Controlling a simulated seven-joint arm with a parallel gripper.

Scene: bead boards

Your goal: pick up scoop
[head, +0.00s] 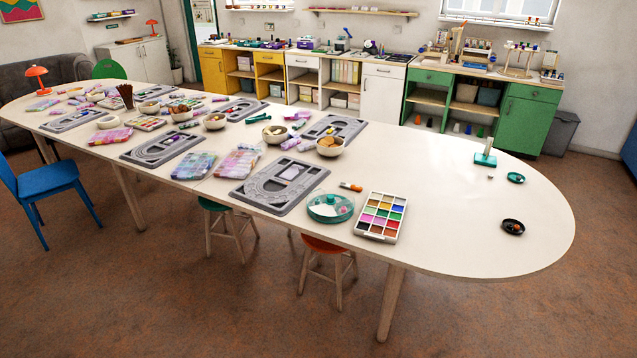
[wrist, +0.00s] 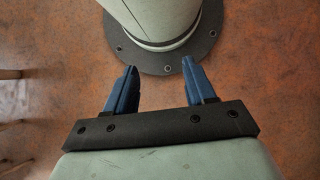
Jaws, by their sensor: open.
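I cannot pick out a scoop for certain in the head view. A round teal dish (head: 331,206) near the table's front edge has a small white piece (head: 326,210) in it, too small to name surely. A short orange and white item (head: 351,187) lies just behind the dish. My gripper (wrist: 160,68) shows in the wrist view with its two blue fingers apart and nothing between them. It points at the floor and my own round base, away from the table things. It does not show in the head view.
A teal stand (head: 485,158) and a small black dish (head: 513,227) stand at the right.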

